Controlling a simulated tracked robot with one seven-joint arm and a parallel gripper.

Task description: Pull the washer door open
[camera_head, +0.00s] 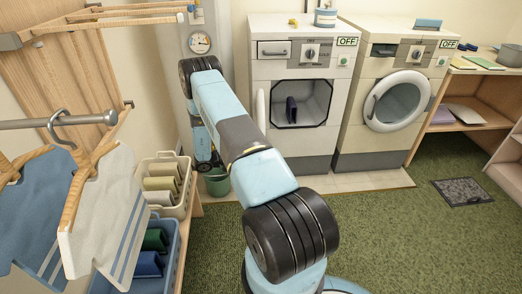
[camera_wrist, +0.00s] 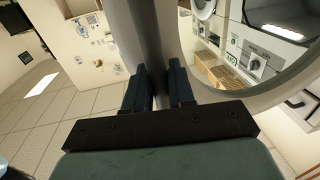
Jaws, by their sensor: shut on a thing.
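The left machine, the washer (camera_head: 293,60), has an uncovered square drum opening (camera_head: 318,97) with dark cloth (camera_head: 291,110) inside. Its white door (camera_head: 260,108) stands swung out at the left of the opening, seen nearly edge-on and partly covered by my arm. In the wrist view, the door's pale round rim (camera_wrist: 190,92) curves around a view of the machines. My gripper (camera_wrist: 160,85) is shut on the door at its grey edge part, one dark finger on each side. The gripper is hidden behind my arm in the head view.
A second machine (camera_head: 392,60) with a round shut door stands at the right. A green bucket (camera_head: 217,182) is on the floor by my arm. Laundry baskets (camera_head: 165,178) and hanging shirts (camera_head: 100,215) crowd the left. The green carpet (camera_head: 385,245) is open at the right.

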